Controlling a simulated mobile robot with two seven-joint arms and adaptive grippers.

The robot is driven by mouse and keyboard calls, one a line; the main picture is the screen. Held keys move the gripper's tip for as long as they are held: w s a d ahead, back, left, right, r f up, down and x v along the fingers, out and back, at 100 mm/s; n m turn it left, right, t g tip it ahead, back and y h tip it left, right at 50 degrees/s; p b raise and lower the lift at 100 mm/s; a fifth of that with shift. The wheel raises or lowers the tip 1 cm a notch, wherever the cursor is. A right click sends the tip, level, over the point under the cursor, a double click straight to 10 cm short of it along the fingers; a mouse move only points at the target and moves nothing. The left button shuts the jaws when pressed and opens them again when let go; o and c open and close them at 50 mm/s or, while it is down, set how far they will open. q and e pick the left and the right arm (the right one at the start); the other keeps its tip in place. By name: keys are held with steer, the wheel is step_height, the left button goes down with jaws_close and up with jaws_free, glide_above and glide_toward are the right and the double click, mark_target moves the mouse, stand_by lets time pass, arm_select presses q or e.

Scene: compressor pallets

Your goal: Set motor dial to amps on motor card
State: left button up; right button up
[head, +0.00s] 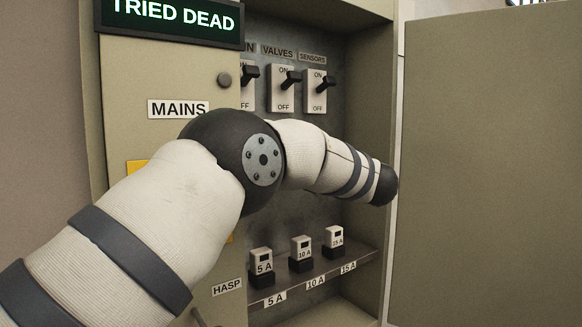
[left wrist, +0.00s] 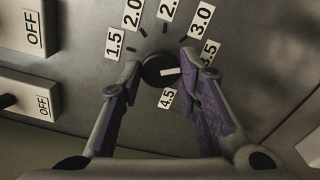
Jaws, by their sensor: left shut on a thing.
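The motor dial (left wrist: 153,70) is a round black knob on the grey panel in the left wrist view. Its white pointer mark points right, toward my right-hand finger, between the 3.5 label (left wrist: 208,54) and the 4.5 label (left wrist: 167,98). Any label behind that finger is hidden. My left gripper (left wrist: 160,62) has its fingertips on either side of the dial, shut on it. In the head view my left arm reaches into the cabinet and hides the dial and gripper. The motor card is not visible. My right gripper is not in view.
Valves (head: 283,88) and sensors (head: 317,91) switches sit above my arm. Several fuse blocks, 5 A (head: 261,262), 10 A (head: 301,249) and 15 A (head: 335,237), stand on the shelf below. An open cabinet door (head: 490,170) stands right; a MAINS panel (head: 170,75) stands left.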

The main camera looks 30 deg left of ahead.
arm_select(q)
steer(key=shift+m, duration=0.9)
steer(key=o, duration=1.1)
steer(key=shift+o, duration=0.2)
steer(key=v, duration=1.2)
steer(key=shift+f, duration=0.15)
